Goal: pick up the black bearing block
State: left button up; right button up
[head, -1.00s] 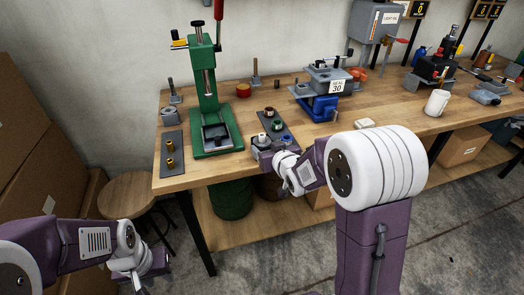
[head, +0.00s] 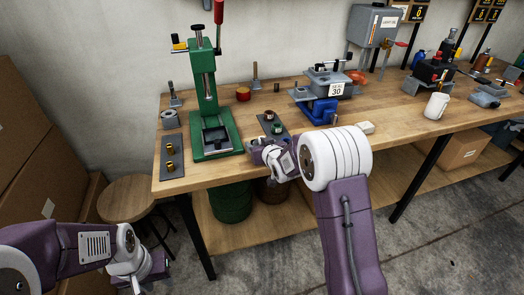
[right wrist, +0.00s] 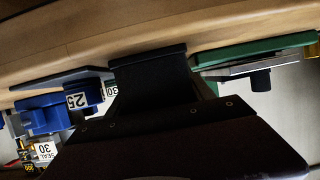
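I cannot single out the black bearing block with certainty. A dark mat (head: 291,139) near the bench front carries a small dark reddish-ringed part (head: 269,115) and a green-ringed part (head: 277,128). My right gripper (head: 258,150) is at the front end of this mat, by the bench edge. Its fingers are mostly hidden by my wrist in the head view. In the right wrist view a dark blocky shape (right wrist: 150,80) fills the middle; I cannot tell whether it is finger or held part. My left gripper (head: 152,283) is low at the left, away from the bench, fingers unclear.
A green arbor press (head: 216,143) stands left of the mat. A strip with brass bushings (head: 172,140) lies further left. A stool (head: 126,198) stands left of the bench.

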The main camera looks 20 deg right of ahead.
jog(key=c, duration=1)
jog(key=shift+w+r, duration=0.1)
grip_shut()
notch_tip(320, 180, up, 10)
jog(key=shift+r+p, duration=0.1)
jog(key=shift+p, duration=0.95)
